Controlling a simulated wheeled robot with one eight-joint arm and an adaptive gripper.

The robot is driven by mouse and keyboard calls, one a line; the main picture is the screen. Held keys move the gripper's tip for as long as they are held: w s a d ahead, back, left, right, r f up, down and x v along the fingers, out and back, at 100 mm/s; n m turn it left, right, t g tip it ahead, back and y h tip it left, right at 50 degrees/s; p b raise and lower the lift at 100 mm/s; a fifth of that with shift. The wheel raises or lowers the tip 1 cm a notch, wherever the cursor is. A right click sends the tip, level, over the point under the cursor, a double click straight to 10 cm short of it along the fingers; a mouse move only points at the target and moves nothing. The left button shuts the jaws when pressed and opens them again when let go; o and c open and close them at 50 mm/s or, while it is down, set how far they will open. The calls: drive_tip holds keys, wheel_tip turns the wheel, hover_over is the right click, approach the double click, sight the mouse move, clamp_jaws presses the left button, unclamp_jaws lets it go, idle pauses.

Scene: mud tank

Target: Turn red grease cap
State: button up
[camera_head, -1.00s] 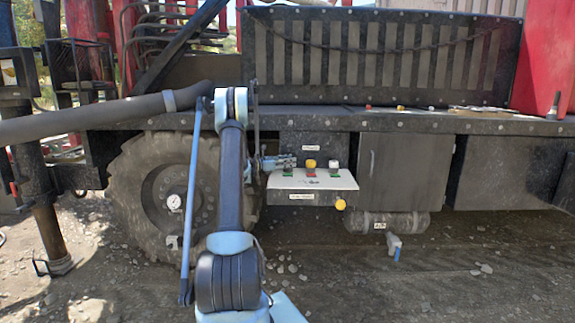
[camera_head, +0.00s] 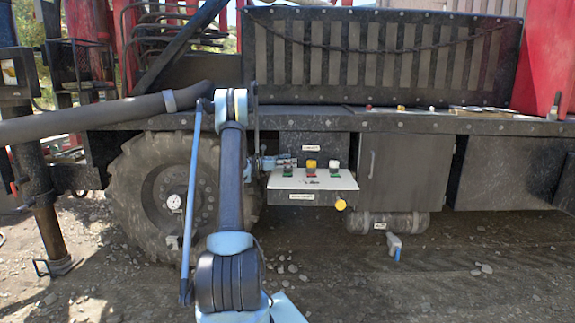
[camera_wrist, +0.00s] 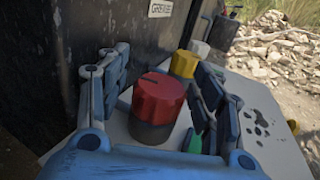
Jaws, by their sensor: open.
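The red cap (camera_wrist: 158,98), with a dark line on its top and a dark grey base, stands on a light panel (camera_wrist: 262,125) in the wrist view. My gripper (camera_wrist: 160,75) is open, with one finger on each side of the cap. Small gaps seem to show, but I cannot tell whether either finger touches it. In the head view my gripper (camera_head: 270,163) is small, at the left end of the panel (camera_head: 333,181); I cannot make out the red cap there.
A yellow cap (camera_wrist: 184,64) and a white cap (camera_wrist: 199,49) stand behind the red one. A green part (camera_wrist: 192,142) shows beside the right finger. A dark wall (camera_wrist: 110,30) rises close on the left. A yellow knob (camera_head: 340,204) sits below the panel.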

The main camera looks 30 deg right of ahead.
drive_tip(key=w+a, duration=0.2)
drive_tip(key=a, duration=1)
drive_tip(key=shift+w, duration=0.1)
